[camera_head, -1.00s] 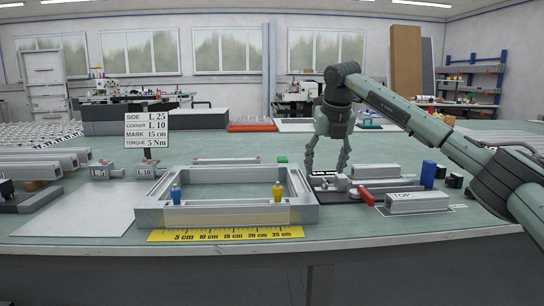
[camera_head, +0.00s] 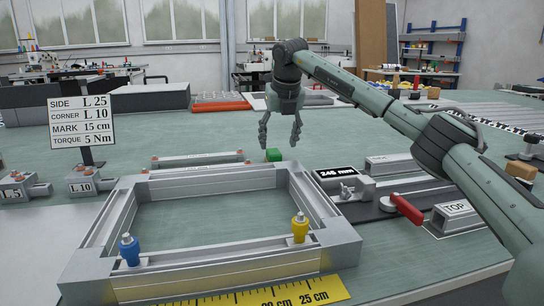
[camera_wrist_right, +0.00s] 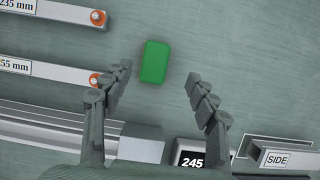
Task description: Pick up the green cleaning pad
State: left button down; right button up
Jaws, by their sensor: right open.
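The green cleaning pad (camera_head: 273,155) lies flat on the green-grey table just behind the far right corner of the aluminium frame. In the right wrist view the pad (camera_wrist_right: 155,61) is a small green rounded block, a little beyond and between the fingertips. My right gripper (camera_head: 279,143) points down above the table near the pad, its fingers spread. In the right wrist view the right gripper (camera_wrist_right: 159,78) is open, with nothing between its fingers. My left gripper is in neither view.
The aluminium frame (camera_head: 95,240) with a blue (camera_head: 130,249) and a yellow (camera_head: 300,227) piece lies in front. Two labelled bars (camera_wrist_right: 55,74) lie beside the pad. A block marked 245 mm (camera_head: 345,187) and a red-handled clamp (camera_head: 406,209) are to the right. Table behind the pad is clear.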

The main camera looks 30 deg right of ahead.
aim_at(274, 151)
jog(key=x, duration=0.4)
jog(key=shift+w+a+p, duration=0.2)
jog(key=shift+a+p, duration=0.1)
jog(key=shift+a, duration=0.1)
jog(key=shift+w+f, duration=0.25)
jog(key=shift+f, duration=0.15)
jog(key=c, duration=1.3)
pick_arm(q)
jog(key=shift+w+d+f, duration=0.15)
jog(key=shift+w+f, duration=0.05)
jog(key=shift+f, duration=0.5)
pick_arm(e)
jog(key=shift+o, duration=0.2)
jog(key=shift+r, duration=0.1)
